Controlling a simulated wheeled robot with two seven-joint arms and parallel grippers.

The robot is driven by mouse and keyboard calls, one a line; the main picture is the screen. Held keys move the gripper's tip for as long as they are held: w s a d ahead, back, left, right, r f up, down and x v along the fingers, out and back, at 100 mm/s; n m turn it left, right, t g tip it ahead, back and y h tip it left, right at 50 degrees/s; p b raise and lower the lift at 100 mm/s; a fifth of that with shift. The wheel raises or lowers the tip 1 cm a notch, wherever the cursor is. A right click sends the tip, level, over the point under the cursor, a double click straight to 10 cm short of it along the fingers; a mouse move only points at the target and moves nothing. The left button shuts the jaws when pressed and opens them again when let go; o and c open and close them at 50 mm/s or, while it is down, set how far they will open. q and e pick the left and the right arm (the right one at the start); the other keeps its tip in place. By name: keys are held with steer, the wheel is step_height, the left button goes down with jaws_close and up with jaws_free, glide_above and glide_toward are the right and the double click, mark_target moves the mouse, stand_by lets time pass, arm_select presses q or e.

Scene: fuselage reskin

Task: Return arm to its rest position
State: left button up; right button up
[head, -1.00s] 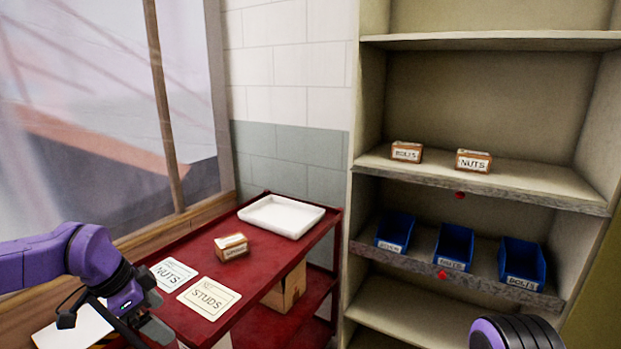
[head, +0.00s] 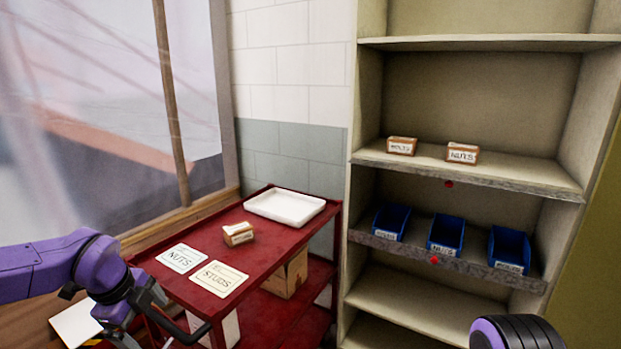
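My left arm (head: 60,265) comes in from the left, purple with a dark wrist. Its gripper (head: 178,325) hangs low beside the near end of the red cart (head: 205,299); the fingers are dark and partly blurred into the cart's frame, so I cannot tell whether they are open or shut. No object shows in it. Of my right arm only a dark, purple-rimmed link (head: 515,333) shows at the bottom right; its gripper is out of view.
On the cart are a NUTS card (head: 181,258), a STUDS card (head: 219,279), a small box (head: 238,234) and a white tray (head: 285,207). The shelf unit (head: 470,178) holds two boxes (head: 401,146) (head: 462,152) and blue bins (head: 446,234). A cardboard box (head: 287,274) sits on the cart's lower level.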

arm_select(q)
steer(key=s+a+f+m+t+y, duration=0.1)
steer(key=s+a+f+m+y, duration=0.2)
steer(key=f+m, duration=0.7)
steer(key=s+a+f+m+t+y, duration=0.1)
steer(key=a+f+m+y, duration=0.3)
steer(key=m, duration=1.1)
steer(key=s+d+f+m+h, duration=0.1)
steer(key=s+d+f+m, duration=0.3)
steer(key=s+f+m, duration=0.5)
steer(key=s+d+f+m+g+h, duration=0.1)
steer(key=s+d+f+m, duration=0.3)
steer(key=s+f+m, duration=0.6)
steer(key=s+m, duration=0.2)
steer(key=s, duration=0.3)
steer(key=shift+s+d+g+h, duration=0.15)
steer(key=shift+d+g+h, duration=0.15)
steer(key=shift+d, duration=0.1)
